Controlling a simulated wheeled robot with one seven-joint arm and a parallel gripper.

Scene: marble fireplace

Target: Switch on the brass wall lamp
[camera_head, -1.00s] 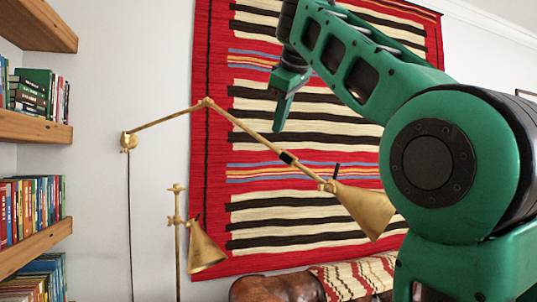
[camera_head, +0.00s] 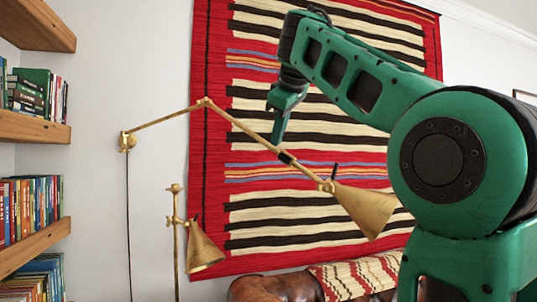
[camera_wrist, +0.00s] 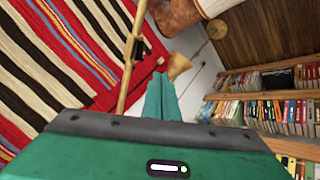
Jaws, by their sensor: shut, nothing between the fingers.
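The brass wall lamp has a wall mount (camera_head: 128,141), a jointed arm (camera_head: 240,124) with a black sleeve (camera_head: 286,157), and a cone shade (camera_head: 367,209) facing down to the right. A small black stem (camera_head: 335,171) stands up at the shade's neck. My gripper (camera_head: 278,142) is shut and empty, pointing down close to the lamp arm just above the black sleeve; I cannot tell whether it touches. In the wrist view my shut fingers (camera_wrist: 160,100) are beside the brass rod (camera_wrist: 126,83) with its black sleeve (camera_wrist: 137,47). The wall lamp's shade is not clearly seen there.
A second brass lamp (camera_head: 203,251) stands lower left, with a cone shade. A striped red rug (camera_head: 270,215) hangs on the wall behind. Bookshelves (camera_head: 35,128) are at the left. A brown leather seat (camera_head: 270,288) with a striped throw (camera_head: 355,278) is below.

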